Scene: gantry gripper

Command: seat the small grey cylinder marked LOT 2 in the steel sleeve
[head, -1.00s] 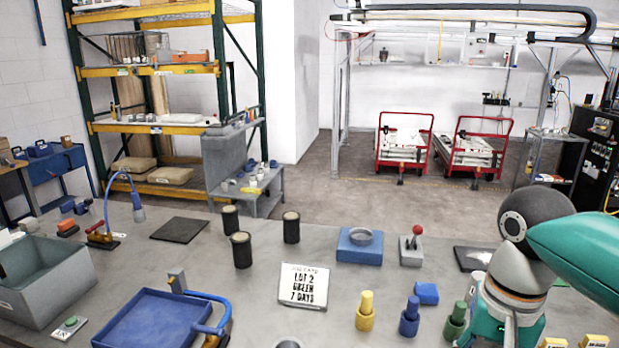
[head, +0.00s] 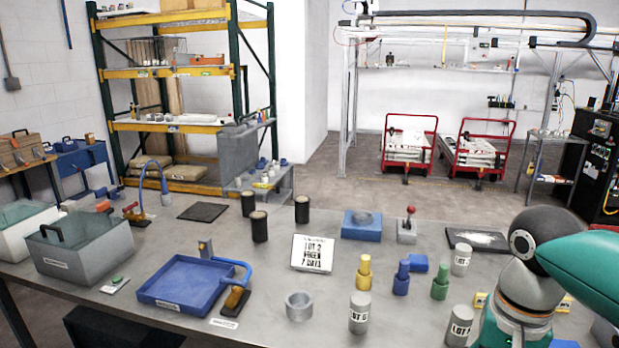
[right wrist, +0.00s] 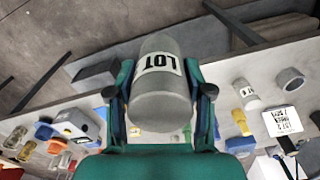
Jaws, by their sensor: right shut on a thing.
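The steel sleeve (head: 299,306), a short open grey ring, stands on the table at the front middle of the head view; it also shows in the right wrist view (right wrist: 290,80). My right gripper (right wrist: 163,100) is shut on a grey cylinder (right wrist: 160,85) marked LOT; its number is not readable. In the head view, grey LOT cylinders show right of the sleeve (head: 359,313), beside my right arm (head: 460,325) and farther back (head: 461,260). I cannot tell whether the one beside my arm is the held one. My right fingers are hidden in the head view. My left gripper is out of view.
A white card (head: 311,253) reading LOT 2 stands behind the sleeve. Yellow (head: 364,273), blue (head: 401,278) and green (head: 440,281) pegs stand to its right. A blue tray (head: 165,298) with a blue-handled tool lies left. Bare table surrounds the sleeve.

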